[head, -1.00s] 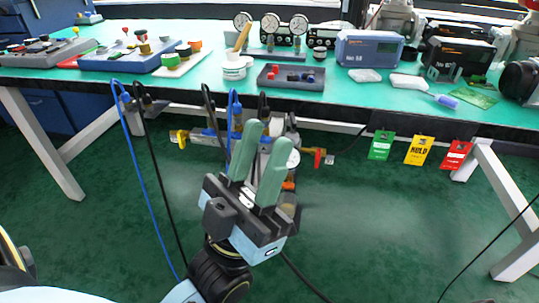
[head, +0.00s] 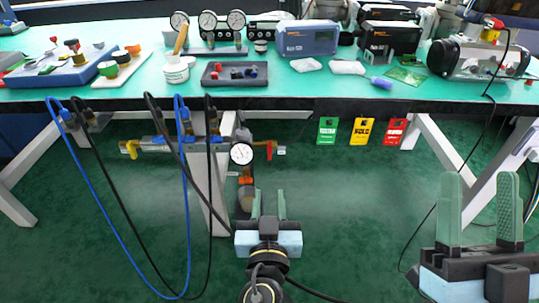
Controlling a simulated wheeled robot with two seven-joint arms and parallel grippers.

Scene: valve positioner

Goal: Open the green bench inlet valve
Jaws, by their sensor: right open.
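A pipe assembly (head: 180,146) hangs under the front of the bench, with a yellow handle (head: 128,150) at its left end and a red handle (head: 272,150) at its right. A round white gauge (head: 241,153) sits on it, with an orange part (head: 246,181) below. I cannot make out a green valve handle. My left gripper (head: 268,204) stands just below and right of the gauge in the picture; its fingers are apart and nothing shows between them. My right gripper (head: 480,210) is open and empty at the lower right, fingers up.
The green bench top (head: 130,92) carries instruments and trays. Green (head: 327,130), yellow (head: 362,131) and red (head: 395,132) tags hang from the front edge. A white leg (head: 480,180) stands behind my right gripper.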

